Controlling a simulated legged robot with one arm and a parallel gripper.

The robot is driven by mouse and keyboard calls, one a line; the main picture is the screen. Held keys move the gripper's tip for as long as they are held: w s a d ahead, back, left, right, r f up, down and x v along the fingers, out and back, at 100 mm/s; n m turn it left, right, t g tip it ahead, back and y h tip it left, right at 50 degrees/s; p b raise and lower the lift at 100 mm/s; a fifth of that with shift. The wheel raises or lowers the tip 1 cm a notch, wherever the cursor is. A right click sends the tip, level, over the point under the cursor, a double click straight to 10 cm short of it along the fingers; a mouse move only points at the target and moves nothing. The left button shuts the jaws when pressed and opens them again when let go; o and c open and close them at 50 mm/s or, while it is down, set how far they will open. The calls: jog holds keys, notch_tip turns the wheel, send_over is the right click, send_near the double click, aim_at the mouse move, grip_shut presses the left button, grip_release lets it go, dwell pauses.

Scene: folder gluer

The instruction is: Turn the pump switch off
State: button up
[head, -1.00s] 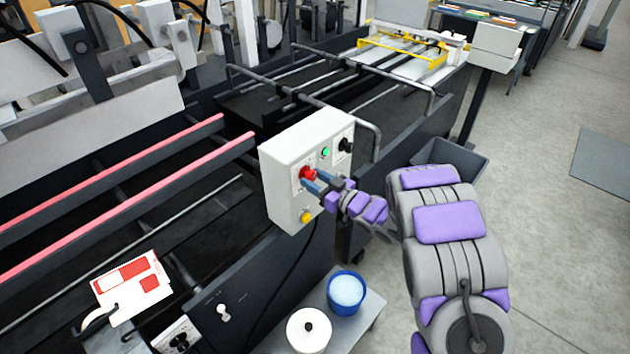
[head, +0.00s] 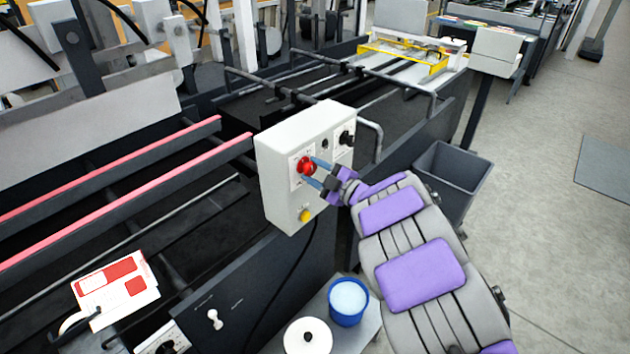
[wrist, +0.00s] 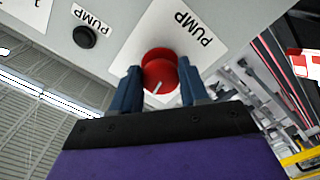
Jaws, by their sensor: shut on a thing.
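The pump switch is a red round knob (head: 305,166) on the front of a white control box (head: 275,178). It also shows in the wrist view (wrist: 160,66), on a white plate marked PUMP, with a pale pointer line on its face. My gripper (head: 312,173) is at the knob, its two blue fingers on opposite sides of it. In the wrist view my gripper (wrist: 160,86) is shut on the knob. A round lamp (head: 324,144), also marked PUMP in the wrist view (wrist: 84,37), is dark.
A black knob (head: 346,138) and a yellow button (head: 305,215) sit on the same box. A bent rail (head: 378,135) runs beside it. Below are a blue tub (head: 348,302) and a white pot (head: 307,338). A grey bin (head: 452,172) stands to the right.

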jog(key=shift+f+n+b, duration=0.1)
jog(key=shift+n+b, duration=1.7)
jog(key=shift+n, duration=0.3)
jog(key=o, duration=1)
jog(key=shift+o, duration=0.2)
jog(key=shift+s, duration=0.1)
jog(key=p+v, duration=0.2)
jog(key=v, duration=1.5)
jog(key=shift+d, duration=0.1)
